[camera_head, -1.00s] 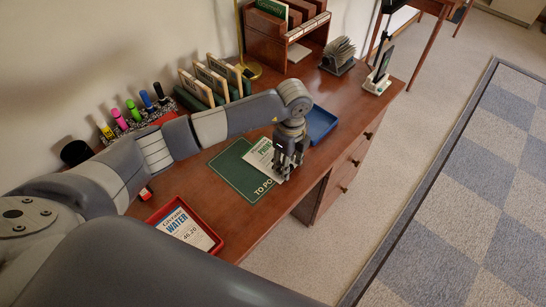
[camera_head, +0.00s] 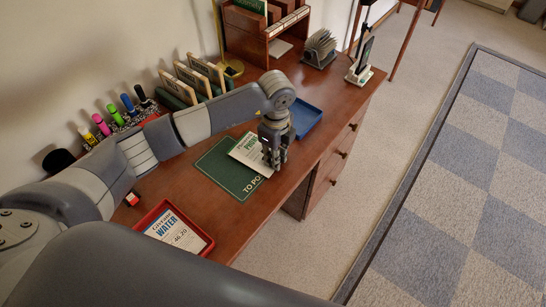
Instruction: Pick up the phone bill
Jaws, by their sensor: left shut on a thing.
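The phone bill (camera_head: 250,152) is a white sheet with green print, lying over the right part of a green mat (camera_head: 218,165) marked "TO PO…" on the desk. My left gripper (camera_head: 273,164) points down at the sheet's right edge and is shut on it. The fingers and wrist hide that edge, so I cannot tell whether the sheet is lifted at all. My right gripper is out of view.
A red tray (camera_head: 203,250) with a water bill (camera_head: 175,232) stands at the desk's front left. A blue tray (camera_head: 308,118) lies behind my left gripper. Markers, card racks and a letter organizer (camera_head: 243,28) line the wall side.

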